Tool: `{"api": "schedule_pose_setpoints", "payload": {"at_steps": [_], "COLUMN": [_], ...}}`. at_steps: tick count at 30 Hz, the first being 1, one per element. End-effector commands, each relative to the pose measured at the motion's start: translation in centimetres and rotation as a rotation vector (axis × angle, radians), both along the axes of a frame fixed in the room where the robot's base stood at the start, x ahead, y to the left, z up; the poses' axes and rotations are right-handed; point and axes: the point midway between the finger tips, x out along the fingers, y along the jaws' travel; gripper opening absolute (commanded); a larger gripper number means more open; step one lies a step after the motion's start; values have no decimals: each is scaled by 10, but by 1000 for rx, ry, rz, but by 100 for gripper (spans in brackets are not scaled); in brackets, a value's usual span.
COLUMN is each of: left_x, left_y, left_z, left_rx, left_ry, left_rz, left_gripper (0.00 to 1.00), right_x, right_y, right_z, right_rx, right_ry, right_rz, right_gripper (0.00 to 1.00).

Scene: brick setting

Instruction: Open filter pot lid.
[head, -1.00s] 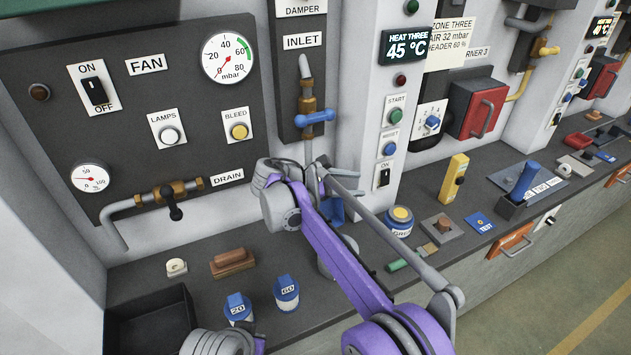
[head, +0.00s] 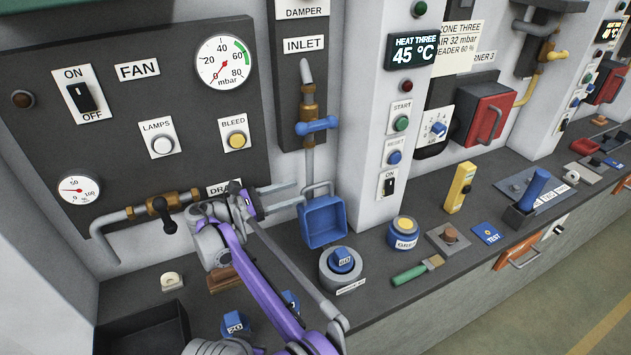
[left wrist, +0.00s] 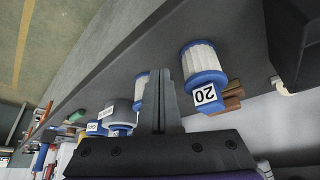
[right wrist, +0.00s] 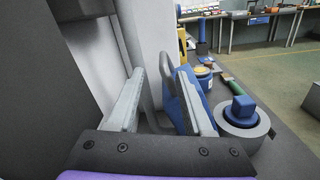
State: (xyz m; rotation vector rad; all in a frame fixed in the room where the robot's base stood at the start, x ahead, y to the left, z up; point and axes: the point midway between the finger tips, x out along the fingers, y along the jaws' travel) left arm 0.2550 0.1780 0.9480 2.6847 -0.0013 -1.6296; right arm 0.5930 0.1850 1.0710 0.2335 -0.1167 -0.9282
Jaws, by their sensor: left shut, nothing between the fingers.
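The grey round filter pot (head: 328,272) stands on the counter below the inlet pipe, with a blue-capped filter (head: 342,260) in it. It also shows in the right wrist view (right wrist: 238,138). Its blue square lid (head: 323,222) stands upright behind it, hollow side facing out, with a grey loop handle. The lid shows partly behind a finger in the right wrist view (right wrist: 189,98). My right gripper (head: 300,194) is open and empty, left of the lid, fingers pointing at it. My left gripper (left wrist: 161,72) is shut and empty near filter 20 (left wrist: 203,66).
Filter 20 (head: 235,323) stands on the counter near a black bin (head: 145,330). A brown block (head: 224,279) is partly behind my right arm. A blue-yellow jar (head: 403,232) and a green-handled brush (head: 410,274) lie right of the pot. The drain pipe (head: 140,212) juts from the panel.

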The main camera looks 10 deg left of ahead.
Motion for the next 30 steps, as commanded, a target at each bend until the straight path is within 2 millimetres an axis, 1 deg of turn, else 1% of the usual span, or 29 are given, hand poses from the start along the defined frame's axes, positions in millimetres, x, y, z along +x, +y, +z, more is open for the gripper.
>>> {"api": "schedule_pose_setpoints", "payload": {"at_steps": [12,15,19,26,29,30], "left_x": [1,2,2,2,2,2], "left_y": [0,0,0,0,0,0], "left_z": [4,5,5,5,5,5], "left_rx": [0,0,0,0,0,0], "left_ry": [-3,-4,-4,-4,-4,-4], "left_rz": [0,0,0,0,0,0], "left_gripper": [0,0,0,0,0,0], "right_x": [35,40,44,44,44,44], "right_y": [-48,-55,-59,-60,-60,-60], "right_z": [0,0,0,-1,-1,-1], "right_rx": [0,1,1,1,1,1], "right_ry": [0,-1,1,1,1,1], "right_rz": [-2,-1,0,0,0,0], "right_gripper": [47,47,47,47,31,24]}}
